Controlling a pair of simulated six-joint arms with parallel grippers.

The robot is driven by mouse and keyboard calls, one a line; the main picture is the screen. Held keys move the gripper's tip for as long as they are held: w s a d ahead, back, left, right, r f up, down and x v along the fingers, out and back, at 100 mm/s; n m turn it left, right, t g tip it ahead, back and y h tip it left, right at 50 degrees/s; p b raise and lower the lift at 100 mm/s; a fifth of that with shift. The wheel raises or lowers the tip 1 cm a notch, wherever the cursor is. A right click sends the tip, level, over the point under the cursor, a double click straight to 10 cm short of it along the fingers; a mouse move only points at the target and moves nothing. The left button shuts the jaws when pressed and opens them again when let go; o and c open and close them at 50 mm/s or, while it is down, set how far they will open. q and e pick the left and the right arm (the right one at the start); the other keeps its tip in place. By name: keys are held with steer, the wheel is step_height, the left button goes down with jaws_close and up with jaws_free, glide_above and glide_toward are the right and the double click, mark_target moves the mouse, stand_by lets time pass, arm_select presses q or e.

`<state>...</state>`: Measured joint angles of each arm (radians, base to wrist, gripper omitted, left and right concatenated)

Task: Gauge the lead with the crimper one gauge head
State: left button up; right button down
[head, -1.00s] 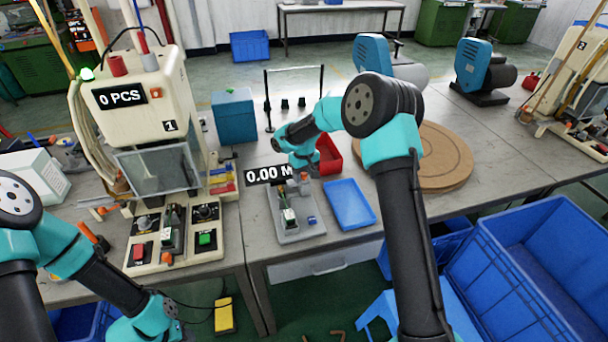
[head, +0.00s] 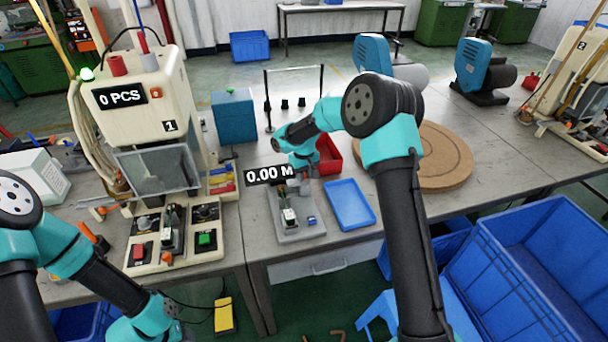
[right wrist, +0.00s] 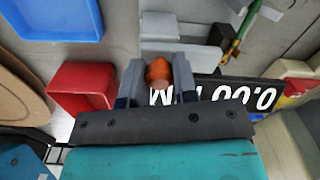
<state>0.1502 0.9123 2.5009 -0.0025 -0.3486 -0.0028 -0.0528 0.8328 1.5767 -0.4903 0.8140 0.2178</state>
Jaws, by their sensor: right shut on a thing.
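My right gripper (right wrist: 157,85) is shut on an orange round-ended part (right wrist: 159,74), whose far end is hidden. In the head view this gripper (head: 303,180) is small and partly covered by its wrist, above the back end of a grey fixture (head: 291,234). The fixture carries a white and green block (head: 289,216) and a small blue part (head: 311,220). A black display (head: 262,176) reads 0.00 M, its right end covered by my wrist. The machine marked 1 (head: 150,80) shows 0 PCS at the left. No lead can be made out clearly. My left gripper is out of view.
A blue tray (head: 349,203) lies right of the fixture, and a red bin (head: 328,155) stands behind it. A round wooden board (head: 445,157) lies farther right. The machine's control base (head: 200,255) stands left of the fixture. Large blue crates (head: 520,270) stand at lower right.

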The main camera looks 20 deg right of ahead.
mark_target(291, 182)
steer(key=shift+w+a, duration=0.15)
steer(key=shift+a, duration=2.15)
steer(key=c, duration=0.9)
jaws_free()
steer(key=shift+a, duration=0.1)
step_height(291, 182, up, 17)
steer(key=shift+r, duration=0.2)
